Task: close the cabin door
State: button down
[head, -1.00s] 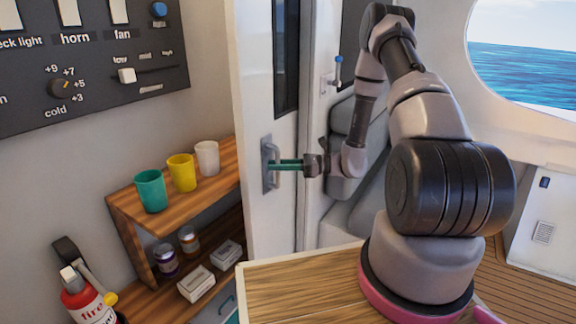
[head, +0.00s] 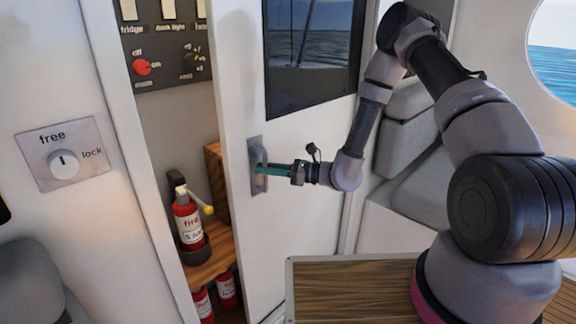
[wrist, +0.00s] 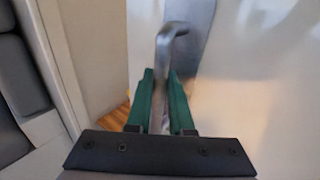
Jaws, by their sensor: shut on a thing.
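The white cabin door (head: 305,225) with a dark window stands partly open in the head view. A gap to its left shows the space behind it. My gripper (head: 262,170) has its green fingers at the grey door handle (head: 254,150) and is shut on it. In the wrist view the handle bar (wrist: 163,60) rises between the two green fingers of my gripper (wrist: 160,95). The fingers hide part of the handle.
The white frame wall with a free/lock knob (head: 63,163) is left of the gap. A fire extinguisher (head: 188,222) and a switch panel (head: 165,45) show through the gap. A wooden-topped surface (head: 345,285) lies below my arm. Grey seats (head: 412,125) are behind the arm.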

jog(key=s+a, duration=1.6)
jog(key=s, duration=0.1)
jog(key=shift+a, duration=0.4)
jog(key=shift+s, duration=0.15)
jog(key=c, duration=1.1)
grip_release()
jog(key=shift+a, duration=0.15)
jog(key=d, duration=0.3)
jog(key=s+d, duration=0.1)
jog(key=d, duration=0.6)
jog(key=shift+s+d, duration=0.35)
jog(key=shift+s, duration=0.05)
